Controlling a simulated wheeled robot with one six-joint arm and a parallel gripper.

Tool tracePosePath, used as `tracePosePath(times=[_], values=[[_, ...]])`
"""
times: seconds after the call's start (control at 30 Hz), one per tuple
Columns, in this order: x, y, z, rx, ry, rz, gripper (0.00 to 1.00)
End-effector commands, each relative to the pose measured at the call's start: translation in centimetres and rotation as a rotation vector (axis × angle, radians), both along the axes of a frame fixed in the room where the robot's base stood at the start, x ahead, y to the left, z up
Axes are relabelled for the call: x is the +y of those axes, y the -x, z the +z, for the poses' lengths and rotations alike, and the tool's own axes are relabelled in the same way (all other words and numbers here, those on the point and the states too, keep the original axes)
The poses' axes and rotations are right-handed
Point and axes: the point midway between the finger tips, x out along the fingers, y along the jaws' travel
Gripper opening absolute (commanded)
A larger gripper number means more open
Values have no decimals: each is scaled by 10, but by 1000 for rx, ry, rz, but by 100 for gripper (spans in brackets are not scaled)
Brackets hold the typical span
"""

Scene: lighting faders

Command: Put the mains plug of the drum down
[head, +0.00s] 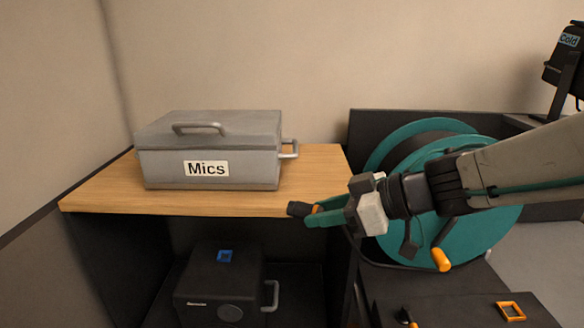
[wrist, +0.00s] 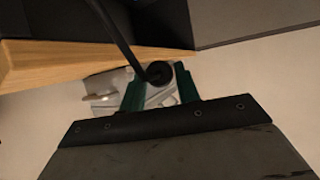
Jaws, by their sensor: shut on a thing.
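The cable drum (head: 477,232) is teal with an orange handle and stands at the right, partly hidden behind my arm. My gripper (head: 316,214) has green fingers and is shut on the mains plug (head: 298,209), a small black plug held at the front right edge of the wooden top. In the wrist view the round dark plug (wrist: 160,72) sits between the green fingers, with its black cable running up and away. From the head view, I cannot tell whether the plug touches the wood.
A grey case labelled Mics (head: 160,168) stands on the wooden top (head: 315,165); bare wood lies to its left and right. A black box (head: 205,285) with a blue mark sits on the shelf below. A dark case with an orange frame (head: 511,311) is at the lower right.

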Motion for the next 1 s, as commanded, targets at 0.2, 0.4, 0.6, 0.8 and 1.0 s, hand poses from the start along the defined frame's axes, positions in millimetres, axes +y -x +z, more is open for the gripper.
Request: tracePosePath(times=[0.2,0.4,0.6,0.8,1.0], values=[[-2,-58,-2,4,0,-2,5],[-5,-106,-1,2,0,-3,5],[-5,-127,-1,1,0,-3,5],[-6,-145,-1,2,0,-3,5],[-7,-168,-6,3,0,-3,5]])
